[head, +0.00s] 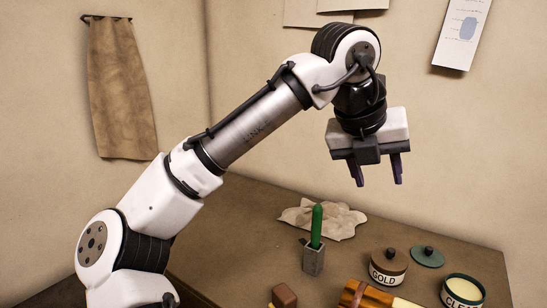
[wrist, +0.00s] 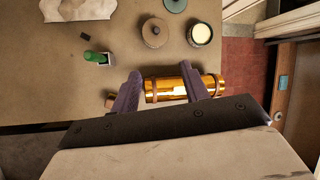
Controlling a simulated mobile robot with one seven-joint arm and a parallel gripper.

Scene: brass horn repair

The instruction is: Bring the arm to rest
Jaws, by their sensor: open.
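My gripper (head: 377,170) is open and empty, held high above the table with its fingers pointing down. In the wrist view my gripper's two dark purple fingers (wrist: 165,88) are spread apart. A shiny brass cylinder (wrist: 180,84) appears between and beyond the fingers, lower down on the table, apart from them. In the head view only part of the brass piece (head: 362,296) shows at the bottom edge. My arm is raised and bent over the table.
The table (head: 240,215) bears a green-handled tool (head: 317,226) in a grey block (head: 313,260), a crumpled cloth (head: 335,217), a GOLD jar (head: 388,270), a CLEAR jar (head: 463,291) of pale paste, a green lid (head: 428,256) and a brown block (head: 285,296). A brown cloth (head: 122,90) hangs on the wall.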

